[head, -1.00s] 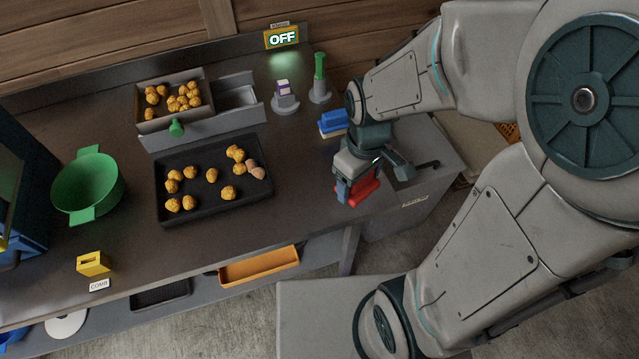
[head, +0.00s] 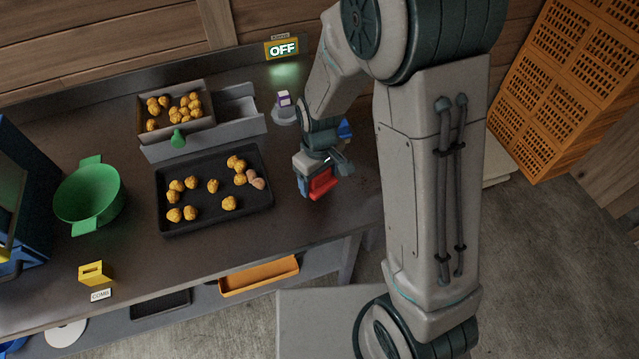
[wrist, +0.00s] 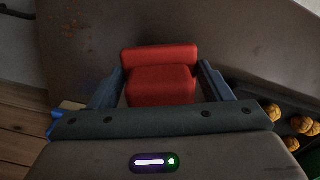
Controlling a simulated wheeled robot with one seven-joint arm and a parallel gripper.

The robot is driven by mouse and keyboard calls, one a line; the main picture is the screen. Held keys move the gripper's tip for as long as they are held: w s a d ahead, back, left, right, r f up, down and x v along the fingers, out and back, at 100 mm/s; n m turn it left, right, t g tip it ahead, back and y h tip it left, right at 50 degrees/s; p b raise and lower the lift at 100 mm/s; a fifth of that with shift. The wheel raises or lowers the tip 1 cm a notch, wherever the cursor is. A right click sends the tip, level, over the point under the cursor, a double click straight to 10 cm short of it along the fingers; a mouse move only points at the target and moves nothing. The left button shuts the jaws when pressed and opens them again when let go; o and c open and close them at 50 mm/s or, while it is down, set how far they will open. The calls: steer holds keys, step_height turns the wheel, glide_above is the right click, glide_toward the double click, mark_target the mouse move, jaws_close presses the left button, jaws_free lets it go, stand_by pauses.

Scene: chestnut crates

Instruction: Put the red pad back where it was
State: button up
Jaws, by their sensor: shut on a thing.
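The red pad (head: 322,183) is between the fingers of my gripper (head: 311,182), at the right end of the dark bench. In the wrist view the red pad (wrist: 161,85) sits between the two blue-grey fingers of my gripper (wrist: 162,88), which are shut on it. The pad looks like a block with a wider bar along its far side. The bench surface shows beyond it. I cannot tell for sure whether the pad is clear of the bench or touching it.
A black tray (head: 205,222) of chestnuts lies left of my gripper. Behind it are a chestnut crate (head: 148,131) and a grey holder (head: 262,122). A blue thing (head: 345,129) stands behind my wrist. A green bowl (head: 88,190) and yellow block (head: 95,273) are at left. An OFF sign (head: 282,49) stands at the back.

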mark_target(319, 187)
steer(key=shift+f, duration=1.75)
steer(key=shift+f, duration=0.15)
steer(key=o, duration=1)
